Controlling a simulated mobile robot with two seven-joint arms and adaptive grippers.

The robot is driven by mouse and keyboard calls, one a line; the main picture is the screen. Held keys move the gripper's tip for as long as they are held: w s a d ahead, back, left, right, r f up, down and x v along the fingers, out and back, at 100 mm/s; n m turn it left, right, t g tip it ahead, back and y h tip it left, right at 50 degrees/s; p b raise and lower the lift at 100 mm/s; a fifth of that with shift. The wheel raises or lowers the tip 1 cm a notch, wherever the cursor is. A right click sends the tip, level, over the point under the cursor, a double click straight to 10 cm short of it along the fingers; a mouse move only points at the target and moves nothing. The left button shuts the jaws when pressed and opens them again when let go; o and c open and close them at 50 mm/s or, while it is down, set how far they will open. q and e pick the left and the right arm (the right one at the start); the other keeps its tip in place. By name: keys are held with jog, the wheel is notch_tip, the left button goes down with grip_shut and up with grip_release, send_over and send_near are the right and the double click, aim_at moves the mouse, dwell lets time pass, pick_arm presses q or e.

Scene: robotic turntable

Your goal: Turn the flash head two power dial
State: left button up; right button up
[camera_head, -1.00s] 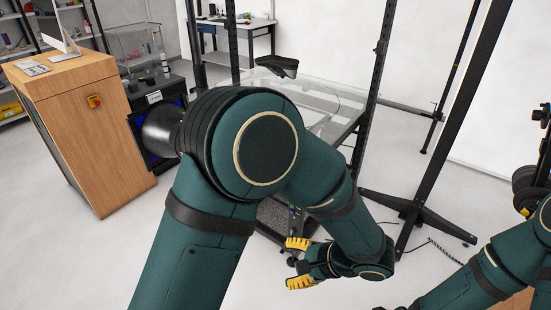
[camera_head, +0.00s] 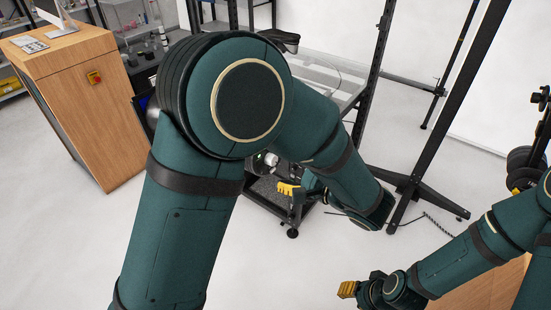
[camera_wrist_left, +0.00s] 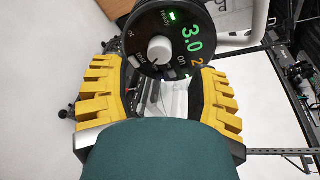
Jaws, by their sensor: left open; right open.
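A round black flash head panel (camera_wrist_left: 187,32) fills the top middle of the left wrist view. In the head view a white knob (camera_head: 271,159) shows low on the turntable rig, partly behind my arm. My left gripper (camera_wrist_left: 160,95) is open, its yellow fingers on either side below the dial, with nothing between them. It also shows in the head view (camera_head: 289,190), close to the knob. My right gripper (camera_head: 347,289) is open and empty at the bottom.
The turntable frame (camera_head: 372,70) with its clear plate stands behind my left arm. A black stand with splayed feet (camera_head: 425,195) is to the right. A wooden cabinet (camera_head: 85,110) stands at the left. The floor between is clear.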

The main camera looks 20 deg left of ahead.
aim_at(275, 161)
pick_arm(q)
jog(key=shift+x, duration=2.25)
grip_shut()
